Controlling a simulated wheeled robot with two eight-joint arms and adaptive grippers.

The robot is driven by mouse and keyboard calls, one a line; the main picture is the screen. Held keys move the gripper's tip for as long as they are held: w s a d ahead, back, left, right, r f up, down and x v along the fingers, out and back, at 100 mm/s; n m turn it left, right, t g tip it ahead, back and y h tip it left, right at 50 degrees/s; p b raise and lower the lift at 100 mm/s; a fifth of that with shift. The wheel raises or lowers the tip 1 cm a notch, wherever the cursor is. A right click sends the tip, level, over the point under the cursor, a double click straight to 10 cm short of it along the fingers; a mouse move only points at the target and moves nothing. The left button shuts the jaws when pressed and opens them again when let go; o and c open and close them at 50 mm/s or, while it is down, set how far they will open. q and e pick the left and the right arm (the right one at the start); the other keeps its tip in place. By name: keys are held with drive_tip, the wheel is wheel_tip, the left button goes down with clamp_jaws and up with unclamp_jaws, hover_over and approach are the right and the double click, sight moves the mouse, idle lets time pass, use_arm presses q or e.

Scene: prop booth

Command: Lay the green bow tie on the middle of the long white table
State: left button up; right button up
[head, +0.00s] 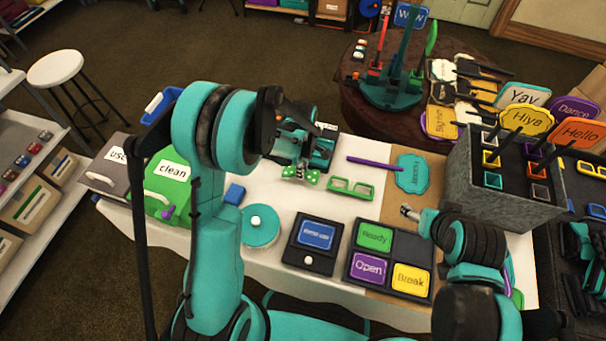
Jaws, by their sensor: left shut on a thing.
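The green bow tie (312,177), with pale dots, is at the fingertips of my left gripper (300,168). That gripper is shut on it over the far middle part of the long white table (280,205). I cannot tell whether the bow tie touches the tabletop. The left gripper and forearm hide part of the table behind them. My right gripper (408,212) is over the right part of the table, beside the signs, and seems empty. Its fingers are too small to tell open from shut.
Green glasses (350,187) and a purple stick (375,163) lie right of the bow tie. A teal round box (261,226), a black box (312,243) and a sign tray (390,258) stand nearer. A green "clean" bin (168,188) is left; a grey sign holder (500,190) is right.

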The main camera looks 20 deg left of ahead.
use_arm(q)
wheel_tip(320, 180, down, 2)
drive_tip(key=shift+f+b, duration=0.15)
drive_tip(key=shift+b, duration=0.15)
drive_tip(key=shift+f, duration=0.15)
drive_tip(key=o, duration=0.6)
